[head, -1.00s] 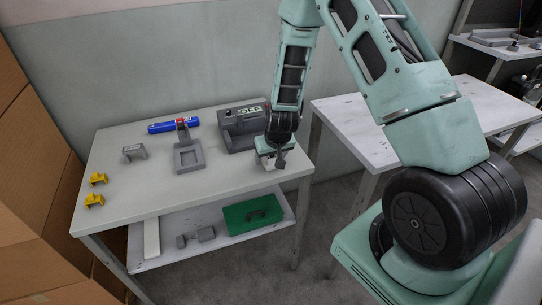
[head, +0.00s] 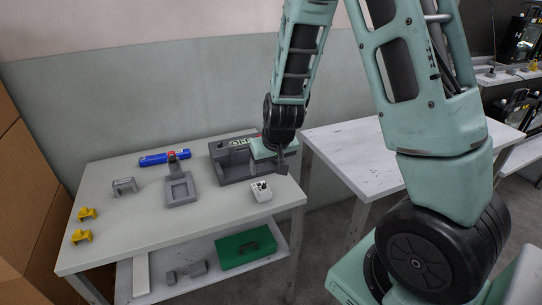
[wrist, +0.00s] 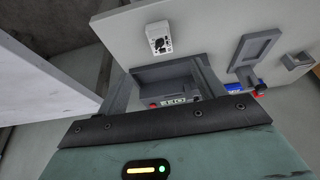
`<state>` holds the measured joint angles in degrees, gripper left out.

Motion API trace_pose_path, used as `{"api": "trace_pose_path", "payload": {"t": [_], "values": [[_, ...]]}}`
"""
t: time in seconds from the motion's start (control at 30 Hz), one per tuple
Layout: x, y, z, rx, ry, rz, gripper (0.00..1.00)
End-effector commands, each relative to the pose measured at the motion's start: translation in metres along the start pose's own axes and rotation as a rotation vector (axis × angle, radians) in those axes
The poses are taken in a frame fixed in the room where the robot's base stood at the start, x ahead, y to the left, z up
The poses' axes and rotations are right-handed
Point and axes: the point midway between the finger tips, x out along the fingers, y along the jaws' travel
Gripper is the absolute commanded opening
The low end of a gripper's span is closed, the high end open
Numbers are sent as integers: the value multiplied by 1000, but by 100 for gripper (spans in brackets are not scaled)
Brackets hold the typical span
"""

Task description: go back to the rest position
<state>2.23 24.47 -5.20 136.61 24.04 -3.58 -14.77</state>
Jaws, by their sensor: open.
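My gripper (head: 279,163) is open and empty, raised above the right end of the table (head: 130,235). In the wrist view its two dark fingers (wrist: 160,78) stand apart with nothing between them. A small white block with dark marks on top (head: 261,191) stands on the table below and in front of the gripper, apart from it. In the wrist view the block (wrist: 159,37) lies beyond the fingertips. Part of the grey fixture with an OFF label (head: 232,165) is hidden behind my gripper.
A grey clamp fixture (head: 180,190), a blue cylinder (head: 163,158), a grey bracket (head: 124,186) and two yellow brackets (head: 82,236) are on the table. A green tray (head: 245,248) is on the lower shelf. A second pale table (head: 350,140) stands right, with a gap between.

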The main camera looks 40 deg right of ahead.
Motion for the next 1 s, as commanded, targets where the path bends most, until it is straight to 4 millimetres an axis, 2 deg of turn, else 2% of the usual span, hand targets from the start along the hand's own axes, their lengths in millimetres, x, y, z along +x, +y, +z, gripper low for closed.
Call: {"api": "trace_pose_path", "payload": {"t": [0.1,0.2,0.57,0.67,0.77,0.87,0.9,1.0], "values": [[-21,-1,-1,-2,3,-1,69],[-29,0,0,-1,0,-1,69],[-35,-4,1,-6,-3,-7,69],[-46,-30,10,-56,-25,-55,69],[-69,-75,33,-158,-76,-137,69],[-103,-124,72,-309,-146,-222,69],[-118,-140,91,-376,-177,-248,69],[-155,-167,139,-554,-246,-286,69]]}}
